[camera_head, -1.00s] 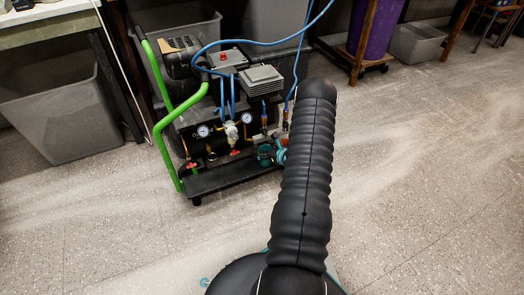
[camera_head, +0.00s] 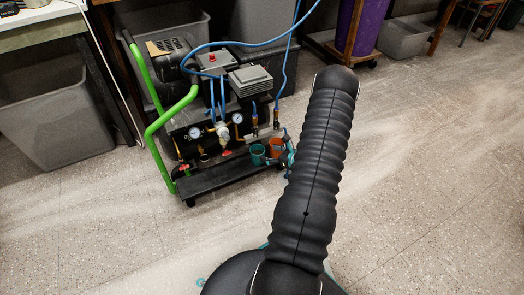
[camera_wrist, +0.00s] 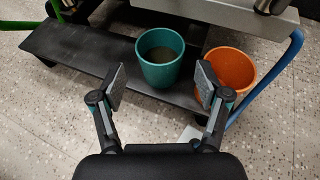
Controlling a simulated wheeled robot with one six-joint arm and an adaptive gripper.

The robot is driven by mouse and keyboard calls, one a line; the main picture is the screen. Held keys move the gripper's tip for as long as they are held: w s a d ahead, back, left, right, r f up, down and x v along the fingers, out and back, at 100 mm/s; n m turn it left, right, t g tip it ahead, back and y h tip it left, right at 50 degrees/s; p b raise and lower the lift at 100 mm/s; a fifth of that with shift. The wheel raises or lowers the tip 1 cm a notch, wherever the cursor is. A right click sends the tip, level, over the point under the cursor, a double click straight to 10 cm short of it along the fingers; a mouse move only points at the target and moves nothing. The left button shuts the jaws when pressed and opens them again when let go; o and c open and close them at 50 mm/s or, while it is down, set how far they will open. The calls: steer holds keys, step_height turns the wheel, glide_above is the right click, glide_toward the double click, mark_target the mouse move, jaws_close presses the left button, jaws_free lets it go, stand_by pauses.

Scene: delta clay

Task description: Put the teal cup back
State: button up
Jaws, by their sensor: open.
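The teal cup (camera_wrist: 160,62) stands upright on the black shelf (camera_wrist: 85,60) of the compressor cart in the wrist view, with something brownish at its bottom. It also shows small in the head view (camera_head: 257,154). An orange cup (camera_wrist: 231,70) stands close to its right, and shows in the head view too (camera_head: 277,146). My gripper (camera_wrist: 160,85) is open and empty, with one finger on each side of the teal cup's near side in the picture. The right finger overlaps the orange cup's left edge. I cannot tell whether either finger touches a cup.
The cart has a green handle (camera_head: 158,125), gauges and a blue hose (camera_head: 284,75). A blue curved tube (camera_wrist: 268,82) runs just right of the orange cup. Grey bins (camera_head: 57,115) stand at the left. The speckled floor (camera_head: 440,150) at the right is clear.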

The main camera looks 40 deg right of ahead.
steer(key=a+r+n+g+y, duration=0.65)
steer(key=a+r+n, duration=1.05)
steer(key=a+r, duration=0.95)
steer(key=s+a+r+n+g+h, duration=0.3)
steer(key=s+a+r+n+g, duration=0.1)
steer(key=s+a+r+n, duration=0.45)
steer(key=s+a+r+n+t+h, duration=0.1)
steer(key=s+r+n+h, duration=0.1)
steer(key=s, duration=0.4)
steer(key=s+a+r+n+t+h, duration=0.1)
steer(key=s+r+n+t+h, duration=0.1)
steer(key=s+n, duration=0.4)
step_height(320, 180, up, 2)
steer(key=shift+s+r+n+h, duration=0.2)
steer(key=shift+s+n+h, duration=0.15)
steer(key=shift+h, duration=0.4)
steer(key=shift+a+r, duration=0.1)
step_height(320, 180, up, 8)
steer(key=p, duration=0.8)
